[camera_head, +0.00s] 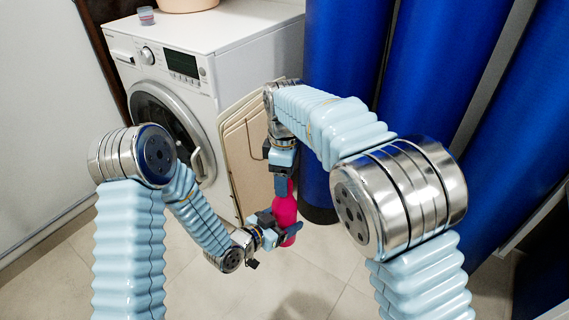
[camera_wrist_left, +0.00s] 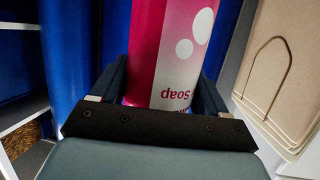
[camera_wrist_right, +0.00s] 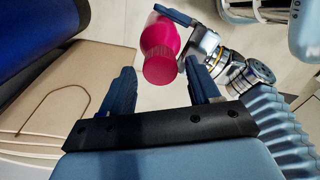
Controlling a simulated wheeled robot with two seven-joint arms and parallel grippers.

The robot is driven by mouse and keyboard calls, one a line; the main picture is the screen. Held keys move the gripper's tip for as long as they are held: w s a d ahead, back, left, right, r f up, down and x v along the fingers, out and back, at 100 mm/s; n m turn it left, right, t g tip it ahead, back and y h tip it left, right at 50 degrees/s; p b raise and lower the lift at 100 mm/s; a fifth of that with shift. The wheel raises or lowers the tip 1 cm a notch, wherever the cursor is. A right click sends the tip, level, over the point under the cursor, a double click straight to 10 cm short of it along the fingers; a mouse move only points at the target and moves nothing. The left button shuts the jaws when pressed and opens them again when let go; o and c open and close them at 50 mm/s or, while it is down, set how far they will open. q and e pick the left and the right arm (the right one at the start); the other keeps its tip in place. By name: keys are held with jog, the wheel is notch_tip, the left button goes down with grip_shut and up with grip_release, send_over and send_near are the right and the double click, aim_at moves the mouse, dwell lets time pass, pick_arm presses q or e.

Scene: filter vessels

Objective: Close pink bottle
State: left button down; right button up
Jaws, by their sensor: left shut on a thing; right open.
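The pink bottle (camera_head: 285,213) is held above the floor in the head view. In the left wrist view its pink and white side (camera_wrist_left: 176,50), lettered "Soap", fills the space between the fingers. My left gripper (camera_head: 277,232) is shut on the bottle's body. My right gripper (camera_head: 281,186) is above the bottle, pointing down. In the right wrist view it is open and empty (camera_wrist_right: 160,82), and the bottle's round pink top (camera_wrist_right: 160,67) lies beyond the fingertips. I cannot tell whether that top is a seated cap. No separate cap shows.
A white washing machine (camera_head: 205,60) stands behind, with a small cup (camera_head: 146,16) and a basin (camera_head: 187,4) on it. A beige panel (camera_head: 243,150) leans beside it. Large blue cylinders (camera_head: 345,60) stand at the right. The tiled floor (camera_head: 190,280) in front is clear.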

jog(key=shift+f, duration=1)
jog(key=c, duration=1.1)
jog(key=shift+o, duration=0.2)
jog(key=m, duration=1.1)
jog(key=shift+m, duration=0.3)
jog(key=m, duration=0.3)
jog(key=o, duration=1.2)
jog(key=shift+o, duration=0.2)
